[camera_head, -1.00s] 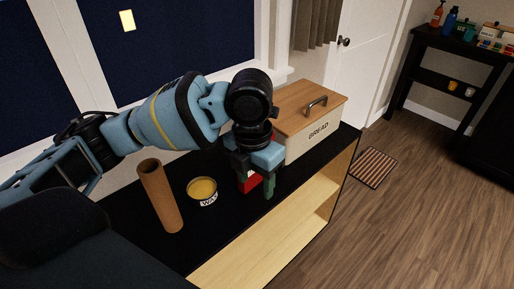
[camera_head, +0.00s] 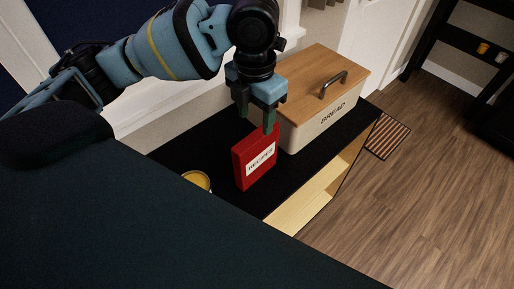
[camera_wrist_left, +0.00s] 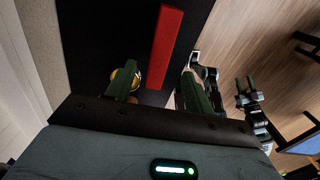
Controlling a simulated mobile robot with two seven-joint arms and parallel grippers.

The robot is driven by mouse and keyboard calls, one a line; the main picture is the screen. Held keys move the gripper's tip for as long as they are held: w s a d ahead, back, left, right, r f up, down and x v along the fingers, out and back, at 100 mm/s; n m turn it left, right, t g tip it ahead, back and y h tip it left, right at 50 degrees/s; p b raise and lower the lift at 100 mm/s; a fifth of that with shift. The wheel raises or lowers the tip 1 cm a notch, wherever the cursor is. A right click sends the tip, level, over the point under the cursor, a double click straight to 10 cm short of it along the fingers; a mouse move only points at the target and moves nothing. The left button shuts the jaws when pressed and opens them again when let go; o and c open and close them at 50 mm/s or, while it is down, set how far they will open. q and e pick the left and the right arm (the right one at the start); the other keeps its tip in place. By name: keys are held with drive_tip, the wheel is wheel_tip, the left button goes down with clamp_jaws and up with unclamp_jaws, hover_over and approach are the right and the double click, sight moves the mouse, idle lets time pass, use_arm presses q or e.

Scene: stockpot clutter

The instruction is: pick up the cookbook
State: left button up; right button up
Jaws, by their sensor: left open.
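The cookbook (camera_head: 256,163) is red with a white "RECIPES" label and stands upright on the black top. My left gripper (camera_head: 256,119) is open and empty, fingers pointing down, just above the book's top edge. In the left wrist view the cookbook (camera_wrist_left: 166,45) shows as a narrow red strip, beyond and between the spread fingers of the left gripper (camera_wrist_left: 159,84). I see no contact between them. My right gripper (camera_wrist_left: 246,88) shows small in the left wrist view, its fingers apart, away from the book.
A bread box (camera_head: 325,115) with a wooden lid and handle stands close behind the cookbook, to the right. A yellow-topped tin (camera_head: 197,180) stands to the left, partly hidden by my body. The black top (camera_head: 205,150) is bare between the tin and the wall.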

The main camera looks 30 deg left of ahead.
sight(257, 135)
use_arm(q)
drive_tip(key=shift+s+f, duration=0.2)
drive_tip(key=shift+f, duration=0.1)
drive_tip(key=shift+w+f, duration=0.15)
drive_tip(key=shift+f, duration=1.65)
drive_tip(key=shift+w+f, duration=0.15)
drive_tip(key=shift+f, duration=1.65)
clamp_jaws()
drive_tip(key=shift+r, duration=0.1)
